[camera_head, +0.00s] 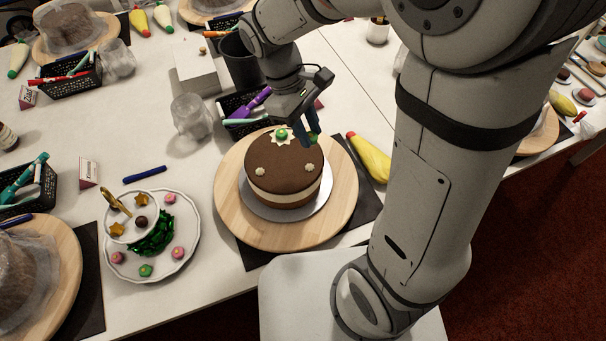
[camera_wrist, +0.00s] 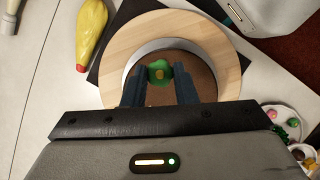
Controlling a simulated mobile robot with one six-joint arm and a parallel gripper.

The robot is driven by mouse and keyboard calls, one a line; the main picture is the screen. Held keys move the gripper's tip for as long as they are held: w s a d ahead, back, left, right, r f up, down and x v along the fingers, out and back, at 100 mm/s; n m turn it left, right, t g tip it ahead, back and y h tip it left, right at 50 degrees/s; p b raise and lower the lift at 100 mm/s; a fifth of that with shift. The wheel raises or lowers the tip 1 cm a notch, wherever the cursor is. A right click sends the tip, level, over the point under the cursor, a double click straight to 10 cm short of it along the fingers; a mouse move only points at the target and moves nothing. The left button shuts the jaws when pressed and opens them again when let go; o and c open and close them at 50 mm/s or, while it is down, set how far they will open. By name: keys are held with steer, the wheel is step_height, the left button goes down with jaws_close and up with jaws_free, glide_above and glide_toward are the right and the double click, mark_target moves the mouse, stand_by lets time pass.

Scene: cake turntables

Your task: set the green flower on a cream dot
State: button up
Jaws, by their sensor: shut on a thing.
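The brown cake with a cream middle band (camera_head: 283,190) stands on a silver board on a round wooden turntable (camera_head: 232,215). Its top has two small cream dots, one at the front left (camera_head: 260,171) and one at the front right (camera_head: 309,167). A larger cream dot (camera_head: 274,141) towards the back bears a green flower (camera_head: 282,133). My gripper (camera_head: 312,130) is over the cake's back right edge. It is shut on a green flower with a yellowish centre (camera_wrist: 159,72), seen between the fingertips in the wrist view. Whether this flower touches the cake, or a dot lies under it, I cannot tell.
A white plate (camera_head: 186,243) with sweets and a small upper tier stands left of the turntable. A yellow piping bag (camera_head: 371,158) lies to its right. A black basket of pens (camera_head: 232,104) and a clear glass (camera_head: 189,116) stand behind.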

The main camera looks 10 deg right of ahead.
mark_target(312, 171)
steer(key=shift+s+f, duration=0.3)
step_height(312, 171, down, 9)
steer(key=shift+f, duration=0.15)
steer(key=shift+f, duration=0.2)
steer(key=o, duration=0.9)
steer(key=shift+r, duration=0.1)
